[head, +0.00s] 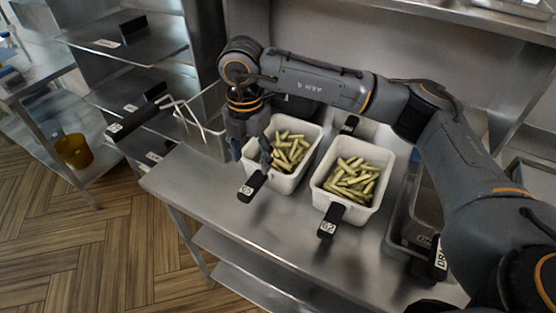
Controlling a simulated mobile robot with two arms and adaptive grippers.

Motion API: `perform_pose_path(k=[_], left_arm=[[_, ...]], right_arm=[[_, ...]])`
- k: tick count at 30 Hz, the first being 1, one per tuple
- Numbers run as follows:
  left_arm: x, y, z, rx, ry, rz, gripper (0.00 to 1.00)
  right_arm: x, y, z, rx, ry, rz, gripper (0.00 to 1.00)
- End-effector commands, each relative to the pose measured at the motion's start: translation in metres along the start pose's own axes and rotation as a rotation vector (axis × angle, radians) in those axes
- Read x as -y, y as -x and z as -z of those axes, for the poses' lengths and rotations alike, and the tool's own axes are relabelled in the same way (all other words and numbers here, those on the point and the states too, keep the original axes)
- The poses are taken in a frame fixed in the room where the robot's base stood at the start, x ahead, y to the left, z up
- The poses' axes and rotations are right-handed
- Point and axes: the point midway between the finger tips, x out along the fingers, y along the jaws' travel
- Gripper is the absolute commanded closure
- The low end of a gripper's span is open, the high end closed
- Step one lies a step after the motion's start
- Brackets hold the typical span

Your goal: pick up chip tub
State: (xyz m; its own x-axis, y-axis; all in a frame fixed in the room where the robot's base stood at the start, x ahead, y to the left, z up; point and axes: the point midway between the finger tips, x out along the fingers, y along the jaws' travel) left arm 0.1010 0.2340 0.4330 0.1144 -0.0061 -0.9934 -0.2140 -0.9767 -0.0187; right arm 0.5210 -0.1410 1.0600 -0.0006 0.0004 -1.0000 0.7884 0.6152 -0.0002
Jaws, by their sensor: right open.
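Two white chip tubs full of yellow-green chips stand side by side on a steel table. The left tub (285,184) has a black handle with a label at its front. The right tub (344,206) has a similar black handle. My right gripper (251,157) points down at the left tub's left side, its jaws open. One finger appears outside the tub's left wall and the other over its inner side; I cannot tell whether they touch it. The gripper hides part of that wall. My left gripper is not in view.
The steel table (205,205) has bare room at its front left. A wire basket (200,125) with a black handle is left of the gripper. A grey container (426,205) stands at the right, partly behind my arm. Steel shelves (125,40) and a yellow bucket (74,150) are farther left.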

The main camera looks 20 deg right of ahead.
Motion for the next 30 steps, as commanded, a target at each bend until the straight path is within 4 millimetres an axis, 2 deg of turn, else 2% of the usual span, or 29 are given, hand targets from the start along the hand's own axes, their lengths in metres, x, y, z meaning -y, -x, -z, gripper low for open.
perform_pose_path(k=[3,11,15,18,21,27,28,30], left_arm=[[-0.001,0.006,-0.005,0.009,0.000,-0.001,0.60],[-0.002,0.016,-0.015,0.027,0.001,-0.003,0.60],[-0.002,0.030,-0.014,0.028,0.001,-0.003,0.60],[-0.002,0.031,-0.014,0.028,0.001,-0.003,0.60],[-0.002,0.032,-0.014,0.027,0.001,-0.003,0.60],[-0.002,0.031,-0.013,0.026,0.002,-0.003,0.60],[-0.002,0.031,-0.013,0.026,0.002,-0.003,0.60],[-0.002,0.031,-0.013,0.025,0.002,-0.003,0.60]], right_arm=[[0.001,-0.016,0.000,-0.001,0.000,0.003,0.42],[0.003,-0.035,-0.001,0.000,-0.001,0.003,0.42],[0.009,-0.056,-0.003,-0.001,-0.001,0.004,0.42],[0.007,-0.070,-0.002,0.000,0.000,0.001,0.42],[0.007,-0.077,-0.003,0.000,0.000,0.000,0.42],[0.007,-0.079,-0.003,0.001,0.000,-0.001,0.42],[0.007,-0.079,-0.003,0.001,0.000,-0.001,0.44],[0.007,-0.078,-0.003,0.001,0.000,-0.001,0.58]])
